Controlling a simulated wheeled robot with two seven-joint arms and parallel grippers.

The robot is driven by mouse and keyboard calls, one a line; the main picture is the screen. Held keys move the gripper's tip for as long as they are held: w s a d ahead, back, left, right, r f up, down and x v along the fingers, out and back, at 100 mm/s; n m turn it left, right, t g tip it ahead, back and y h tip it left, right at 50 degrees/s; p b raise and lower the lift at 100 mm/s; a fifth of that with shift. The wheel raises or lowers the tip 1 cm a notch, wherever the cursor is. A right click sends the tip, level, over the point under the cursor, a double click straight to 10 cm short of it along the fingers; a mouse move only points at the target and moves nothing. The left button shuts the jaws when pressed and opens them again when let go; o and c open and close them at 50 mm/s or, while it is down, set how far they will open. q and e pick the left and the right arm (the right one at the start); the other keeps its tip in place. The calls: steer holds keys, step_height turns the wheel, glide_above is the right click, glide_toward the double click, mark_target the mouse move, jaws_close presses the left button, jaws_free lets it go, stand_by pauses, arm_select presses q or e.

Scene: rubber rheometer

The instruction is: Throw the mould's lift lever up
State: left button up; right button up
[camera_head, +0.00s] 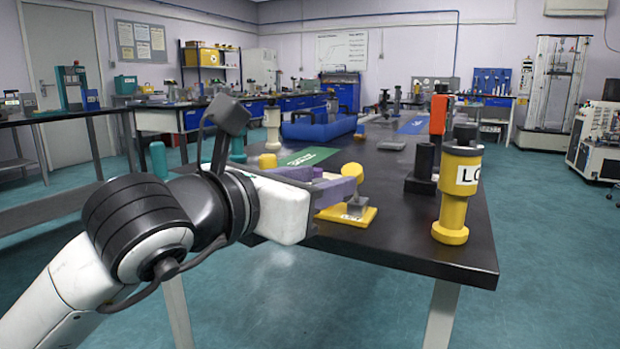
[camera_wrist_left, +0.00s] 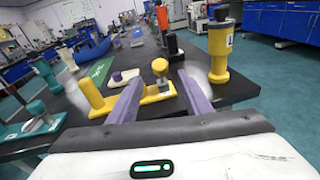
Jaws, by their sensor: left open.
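My left gripper (camera_head: 345,184) is open over the near part of the black table, its two purple fingers spread. In the left wrist view the fingers (camera_wrist_left: 161,80) frame a grey post with a yellow knob (camera_wrist_left: 160,66) on a yellow base (camera_wrist_left: 152,98). In the head view the knob (camera_head: 352,170) and base (camera_head: 352,215) show just beyond the fingertips. A yellow upright bar with a rounded end (camera_wrist_left: 91,93) stands left of the fingers in the wrist view. I cannot tell for sure which yellow part is the lift lever. No contact is visible.
A yellow cylinder post (camera_head: 453,212) with a white label stands at the right table edge. An orange-and-black upright piece (camera_head: 438,114) is behind it.

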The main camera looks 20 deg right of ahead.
arm_select(q)
steer(key=shift+v, duration=1.15)
arm_select(e)
steer(key=shift+d+f, duration=0.1)
steer(key=shift+f, duration=0.2)
